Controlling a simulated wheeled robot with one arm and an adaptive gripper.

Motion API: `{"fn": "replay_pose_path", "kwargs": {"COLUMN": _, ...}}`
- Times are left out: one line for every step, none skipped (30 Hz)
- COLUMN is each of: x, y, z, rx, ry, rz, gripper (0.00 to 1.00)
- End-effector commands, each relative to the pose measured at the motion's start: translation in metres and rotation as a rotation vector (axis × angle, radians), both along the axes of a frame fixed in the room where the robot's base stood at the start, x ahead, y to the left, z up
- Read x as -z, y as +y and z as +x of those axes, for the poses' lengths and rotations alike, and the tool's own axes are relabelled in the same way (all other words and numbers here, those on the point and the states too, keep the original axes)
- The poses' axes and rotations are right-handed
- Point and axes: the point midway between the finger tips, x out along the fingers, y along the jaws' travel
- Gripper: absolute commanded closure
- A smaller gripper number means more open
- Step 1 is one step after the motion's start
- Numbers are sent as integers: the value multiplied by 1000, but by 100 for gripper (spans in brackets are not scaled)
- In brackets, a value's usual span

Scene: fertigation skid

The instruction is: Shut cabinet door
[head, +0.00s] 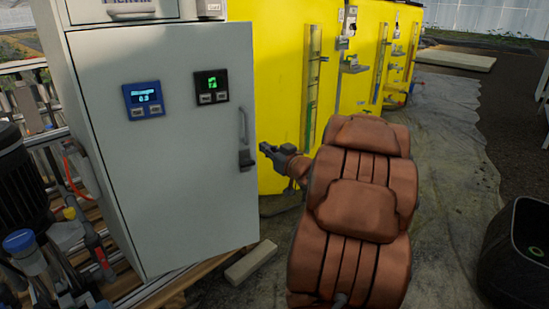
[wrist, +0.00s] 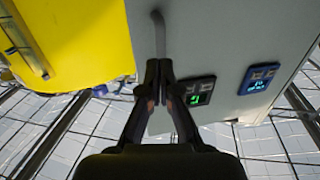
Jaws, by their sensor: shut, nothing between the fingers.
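The grey cabinet door (head: 165,190) fills the left of the head view. It carries a blue display, a green-lit display and a vertical handle (head: 243,128) near its right edge. I cannot tell whether the door is flush with the cabinet or slightly ajar. My gripper (head: 263,148) is shut and empty, just right of the handle's lower end and the door's right edge.
Yellow tanks (head: 275,75) with sight tubes stand behind and right of the door. A pale block (head: 250,262) lies on the floor below it. Pipes and a blue-capped part (head: 20,242) crowd the left. A dark bin (head: 520,250) stands at right.

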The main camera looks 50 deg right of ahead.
Motion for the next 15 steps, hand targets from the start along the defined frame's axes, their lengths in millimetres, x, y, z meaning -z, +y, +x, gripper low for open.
{"fn": "replay_pose_path", "kwargs": {"x": 3, "y": -1, "z": 8, "rx": -3, "ry": -1, "rz": -1, "gripper": 100}}
{"fn": "replay_pose_path", "kwargs": {"x": 4, "y": -1, "z": 13, "rx": -4, "ry": -1, "rz": 0, "gripper": 100}}
{"fn": "replay_pose_path", "kwargs": {"x": 4, "y": -2, "z": 18, "rx": -4, "ry": -1, "rz": 2, "gripper": 100}}
{"fn": "replay_pose_path", "kwargs": {"x": 4, "y": -3, "z": 23, "rx": -4, "ry": -2, "rz": 2, "gripper": 100}}
{"fn": "replay_pose_path", "kwargs": {"x": 4, "y": -3, "z": 27, "rx": -4, "ry": -2, "rz": 1, "gripper": 100}}
{"fn": "replay_pose_path", "kwargs": {"x": 4, "y": -5, "z": 33, "rx": -4, "ry": -1, "rz": 0, "gripper": 100}}
{"fn": "replay_pose_path", "kwargs": {"x": 4, "y": -6, "z": 37, "rx": -3, "ry": -1, "rz": -2, "gripper": 100}}
{"fn": "replay_pose_path", "kwargs": {"x": 4, "y": -7, "z": 41, "rx": -3, "ry": 0, "rz": -2, "gripper": 100}}
{"fn": "replay_pose_path", "kwargs": {"x": 4, "y": -8, "z": 45, "rx": -2, "ry": -1, "rz": -1, "gripper": 100}}
{"fn": "replay_pose_path", "kwargs": {"x": 4, "y": -8, "z": 49, "rx": -3, "ry": -1, "rz": -1, "gripper": 100}}
{"fn": "replay_pose_path", "kwargs": {"x": 3, "y": -9, "z": 51, "rx": -3, "ry": -1, "rz": -1, "gripper": 100}}
{"fn": "replay_pose_path", "kwargs": {"x": 3, "y": -9, "z": 55, "rx": -3, "ry": -1, "rz": -1, "gripper": 100}}
{"fn": "replay_pose_path", "kwargs": {"x": 3, "y": -10, "z": 57, "rx": -2, "ry": -1, "rz": 0, "gripper": 100}}
{"fn": "replay_pose_path", "kwargs": {"x": 3, "y": -11, "z": 59, "rx": -2, "ry": -1, "rz": 0, "gripper": 100}}
{"fn": "replay_pose_path", "kwargs": {"x": 2, "y": -11, "z": 61, "rx": -2, "ry": -1, "rz": 0, "gripper": 100}}
